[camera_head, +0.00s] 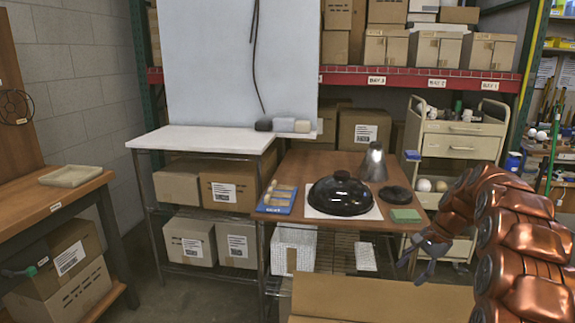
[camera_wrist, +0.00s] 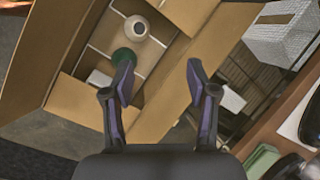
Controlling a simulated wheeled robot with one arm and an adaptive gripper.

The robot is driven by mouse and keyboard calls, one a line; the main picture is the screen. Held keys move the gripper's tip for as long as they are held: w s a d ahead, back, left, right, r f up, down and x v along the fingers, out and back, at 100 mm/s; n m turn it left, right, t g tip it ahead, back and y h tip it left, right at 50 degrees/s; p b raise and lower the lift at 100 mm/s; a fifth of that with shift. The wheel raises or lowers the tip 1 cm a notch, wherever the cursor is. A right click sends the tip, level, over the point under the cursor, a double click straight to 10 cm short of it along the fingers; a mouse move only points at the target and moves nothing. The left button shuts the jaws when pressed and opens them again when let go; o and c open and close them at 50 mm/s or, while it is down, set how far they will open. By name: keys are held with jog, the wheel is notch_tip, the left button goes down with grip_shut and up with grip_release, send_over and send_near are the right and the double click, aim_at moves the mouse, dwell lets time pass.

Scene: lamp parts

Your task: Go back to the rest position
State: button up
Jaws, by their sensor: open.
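My gripper (camera_head: 424,258) hangs in front of the table's right front corner in the head view. In the wrist view my gripper (camera_wrist: 160,82) has its two fingers wide apart with nothing between them. An open cardboard box (camera_head: 375,300) lies below it. In the wrist view the box (camera_wrist: 165,95) has dividers and holds a white round part (camera_wrist: 136,29) and a dark green part (camera_wrist: 124,57). On the table (camera_head: 315,163) are a glossy black dome (camera_head: 340,194) on a white sheet, a grey metal cone (camera_head: 374,163), a black disc (camera_head: 396,195) and a green block (camera_head: 405,216).
A blue tray (camera_head: 277,207) with small parts sits at the table's left front. A beige drawer cart (camera_head: 461,145) stands behind on the right. A white-topped rack (camera_head: 203,139) adjoins the table on the left. A wooden bench (camera_head: 50,204) is far left, with open floor between.

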jog(key=s+a+r+n+g+h, duration=0.1)
jog(key=s+a+r+n, duration=0.15)
jog(key=s+a, duration=0.6)
jog(key=s+a+r+n+g+h, duration=0.15)
jog(key=s+a+n, duration=0.3)
jog(key=s, duration=0.65)
jog(key=s+a+f+n+h, duration=0.1)
jog(key=s+f+n, duration=0.15)
jog(key=s, duration=0.95)
jog(key=s+a+f+n+h, duration=0.1)
jog(key=s+n, duration=0.2)
jog(key=s, duration=0.9)
notch_tip(320, 180, up, 22)
jog(key=p, duration=2)
jog(key=shift+a, duration=0.15)
jog(key=shift+s+f+m, duration=0.1)
jog(key=shift+f+m, duration=0.05)
jog(key=shift+m, duration=0.2)
